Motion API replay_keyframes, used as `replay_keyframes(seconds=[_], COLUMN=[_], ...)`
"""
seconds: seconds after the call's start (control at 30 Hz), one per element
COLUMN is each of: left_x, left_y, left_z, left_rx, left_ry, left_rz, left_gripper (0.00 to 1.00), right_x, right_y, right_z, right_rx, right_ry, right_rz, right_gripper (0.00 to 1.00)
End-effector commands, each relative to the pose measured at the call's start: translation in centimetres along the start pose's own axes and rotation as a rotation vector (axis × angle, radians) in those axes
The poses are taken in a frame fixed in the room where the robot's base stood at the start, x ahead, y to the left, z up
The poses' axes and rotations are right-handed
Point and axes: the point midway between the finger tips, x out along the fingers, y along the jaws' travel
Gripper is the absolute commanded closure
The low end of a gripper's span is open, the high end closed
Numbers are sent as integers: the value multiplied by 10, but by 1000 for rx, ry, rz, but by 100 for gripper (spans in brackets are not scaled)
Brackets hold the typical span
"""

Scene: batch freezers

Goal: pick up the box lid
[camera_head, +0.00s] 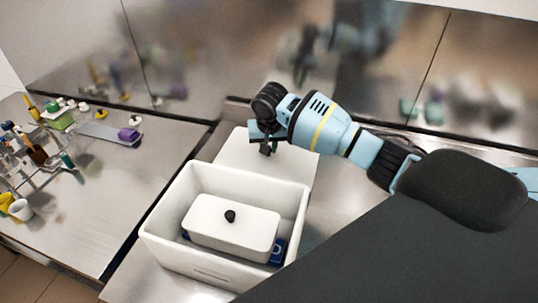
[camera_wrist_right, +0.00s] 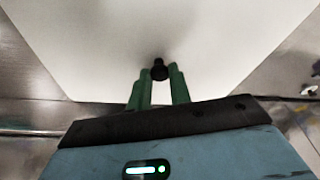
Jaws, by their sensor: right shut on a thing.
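The box lid (camera_head: 290,166) is a flat white panel just behind the open white box (camera_head: 160,228). In the right wrist view the lid (camera_wrist_right: 160,30) fills the upper middle and carries a small black knob (camera_wrist_right: 159,70). My right gripper (camera_head: 266,148) points down over the lid. In its wrist view the green fingers of my right gripper (camera_wrist_right: 160,75) are shut on the knob. I cannot tell whether the lid rests on the counter or hangs just above it. My left gripper is not in view.
Inside the white box sits a smaller white container (camera_head: 225,236) with a black knob, above something blue (camera_head: 277,250). A side counter (camera_head: 105,205) at the left holds racks and several small vessels. A reflective steel wall (camera_head: 200,50) stands close behind.

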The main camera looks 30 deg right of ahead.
Motion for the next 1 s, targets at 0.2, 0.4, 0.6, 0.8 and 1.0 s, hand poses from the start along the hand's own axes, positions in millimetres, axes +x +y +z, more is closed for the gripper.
replay_keyframes(seconds=[0.2, 0.4, 0.6, 0.8, 1.0], left_x=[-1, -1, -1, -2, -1], left_y=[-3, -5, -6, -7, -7], left_z=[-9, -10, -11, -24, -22], left_rx=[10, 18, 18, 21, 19], left_ry=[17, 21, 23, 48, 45], left_rz=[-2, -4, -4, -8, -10], left_gripper=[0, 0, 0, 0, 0], right_x=[-42, -60, -64, -101, -130], right_y=[-1, 0, 0, -1, 0], right_z=[-12, -16, -18, -29, -36], right_rx=[1, 1, 0, 2, 0], right_ry=[4, 0, 0, 10, -2], right_rz=[-5, -2, -2, -8, 1], right_gripper=[100, 100, 100, 100, 100])
